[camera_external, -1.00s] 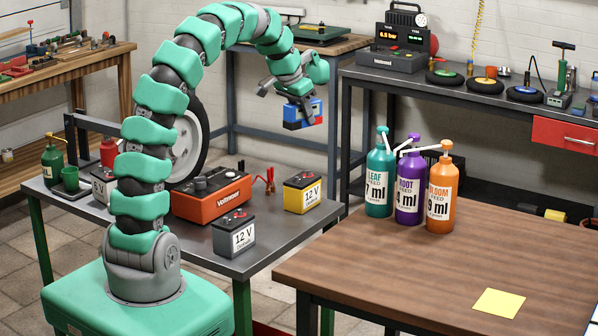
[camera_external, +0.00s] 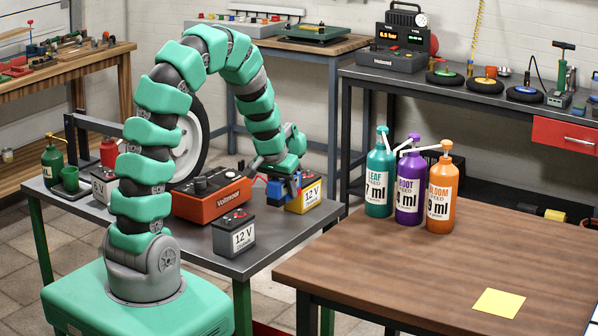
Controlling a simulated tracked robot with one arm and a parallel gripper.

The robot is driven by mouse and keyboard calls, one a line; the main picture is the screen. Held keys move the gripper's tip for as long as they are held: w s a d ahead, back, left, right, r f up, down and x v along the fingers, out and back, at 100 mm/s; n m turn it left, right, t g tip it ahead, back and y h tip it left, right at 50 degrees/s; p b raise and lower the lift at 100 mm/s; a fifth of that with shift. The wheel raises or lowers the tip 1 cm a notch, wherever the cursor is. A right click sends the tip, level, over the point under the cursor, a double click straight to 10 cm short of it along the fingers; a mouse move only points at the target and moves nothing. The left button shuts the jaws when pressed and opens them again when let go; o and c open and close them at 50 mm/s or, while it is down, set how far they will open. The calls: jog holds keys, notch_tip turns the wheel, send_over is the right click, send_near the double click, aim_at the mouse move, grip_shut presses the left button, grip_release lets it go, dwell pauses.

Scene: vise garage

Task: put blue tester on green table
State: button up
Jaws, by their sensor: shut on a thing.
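The blue tester (camera_external: 275,190), a small blue block, is in my gripper (camera_external: 283,178). My gripper points down and is shut on it. It appears at or just above the green-legged table (camera_external: 288,232), which has a grey metal top. I cannot tell whether the tester touches the tabletop. In the picture it lies between the orange Voltmeter box and the yellow 12 V battery, and my fingers partly hide it.
On the green-legged table stand the orange Voltmeter box (camera_external: 212,194), a yellow 12 V battery (camera_external: 305,193), a grey 12 V battery (camera_external: 234,233) and a wheel (camera_external: 195,140). Bare top shows at the front right. Three pump bottles (camera_external: 408,188) stand on the wooden table.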

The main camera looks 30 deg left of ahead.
notch_tip(320, 180, up, 5)
jog(key=shift+w+f, duration=0.1)
jog(key=shift+f, duration=0.1)
jog(key=shift+s+a+r+b, duration=0.2)
jog(key=shift+a+b, duration=0.15)
jog(key=shift+a, duration=0.2)
jog(key=s+a+n+b, duration=0.1)
jog(key=s+a+b, duration=0.2)
jog(key=a, duration=0.4)
jog(key=s+a+n+b, duration=0.2)
jog(key=s+a+b, duration=0.15)
jog(key=a, duration=0.35)
jog(key=n+y+b, duration=0.1)
jog(key=y+b, duration=0.1)
jog(key=b, duration=0.3)
send_over(186, 234)
jog(key=s, duration=0.1)
jog(key=shift+n, duration=0.3)
jog(key=shift+s+d+f+b, duration=0.1)
jog(key=shift+f+b, duration=0.85)
jog(key=shift+f, duration=2.95)
jog(key=shift+d+f+b, duration=0.1)
jog(key=shift+f+b, duration=0.85)
jog(key=shift+f, duration=2.9)
jog(key=shift+f, duration=0.55)
jog(key=o, duration=1.3)
jog(key=shift+c, duration=0.2)
jog(key=shift+r, duration=0.15)
